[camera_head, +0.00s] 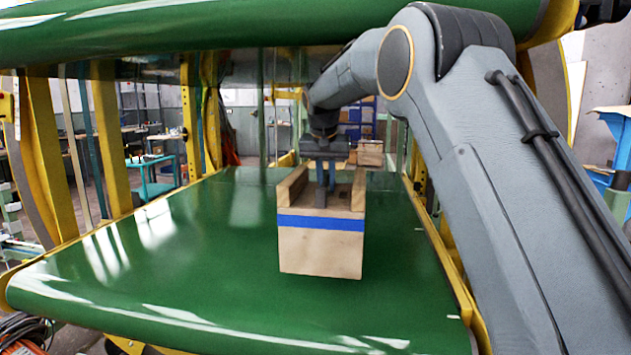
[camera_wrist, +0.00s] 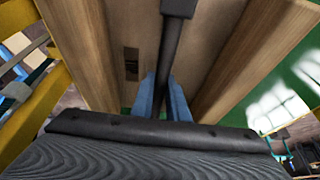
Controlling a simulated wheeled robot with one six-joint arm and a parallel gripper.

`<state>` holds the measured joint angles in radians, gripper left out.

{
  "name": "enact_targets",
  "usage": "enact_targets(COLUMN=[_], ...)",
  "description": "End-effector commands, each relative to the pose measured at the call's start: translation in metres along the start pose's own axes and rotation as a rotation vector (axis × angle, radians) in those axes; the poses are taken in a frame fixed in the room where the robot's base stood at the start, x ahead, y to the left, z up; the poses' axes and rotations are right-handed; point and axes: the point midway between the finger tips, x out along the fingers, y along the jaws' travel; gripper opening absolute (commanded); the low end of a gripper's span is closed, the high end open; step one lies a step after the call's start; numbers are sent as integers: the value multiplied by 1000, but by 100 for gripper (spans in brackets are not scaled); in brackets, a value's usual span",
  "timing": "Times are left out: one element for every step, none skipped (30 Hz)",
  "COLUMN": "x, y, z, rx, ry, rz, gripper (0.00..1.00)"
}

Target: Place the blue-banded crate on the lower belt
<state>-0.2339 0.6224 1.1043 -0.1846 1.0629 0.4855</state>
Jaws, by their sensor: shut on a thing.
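The blue-banded crate (camera_head: 320,250) is a pale wooden box with a blue stripe across its near face. It is upright over the green lower belt (camera_head: 170,265), near the middle of its width. I cannot tell whether its bottom touches the belt. My gripper (camera_head: 326,182) reaches down into the crate's open top from behind, with its blue fingers shut on the dark handle bar. In the wrist view the fingers (camera_wrist: 164,98) close around the dark bar (camera_wrist: 172,60), between the crate's wooden walls (camera_wrist: 255,60). The lower parts of the fingers are partly hidden.
The green upper belt (camera_head: 200,28) runs across the top, close above my arm. Yellow frame posts (camera_head: 108,145) line the left side. Another wooden box (camera_head: 370,153) shows behind the gripper, toward the back. The belt is clear left of the crate and in front of it.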

Motion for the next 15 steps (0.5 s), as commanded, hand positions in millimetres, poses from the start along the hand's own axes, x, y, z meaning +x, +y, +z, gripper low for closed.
enact_targets(x=[4, 8, 12, 15, 17, 20, 21, 22, 24, 25, 26, 29, 31, 34, 39], y=[0, 0, 0, 0, 0, 1, 1, 1, 1, 1, 1, 1, 1, 1, 1], z=[2, 3, 4, 6, 7, 7, 7, 8, 8, 9, 9, 10, 12, 13, 15], rx=[0, 0, 0, 0, 1, 1, 2, 3, 3, 3, 3, 3, 3, 3, 3], ry=[4, 4, 5, 5, 5, 6, 7, 7, 7, 7, 6, 6, 5, 5, 4], rz=[-1, -1, -2, -1, -1, -2, -2, -2, -2, -2, -2, -2, -2, -2, -1], gripper=[0, 0, 0, 0, 0, 0, 0, 0, 0, 0, 0, 0, 0, 0, 0])
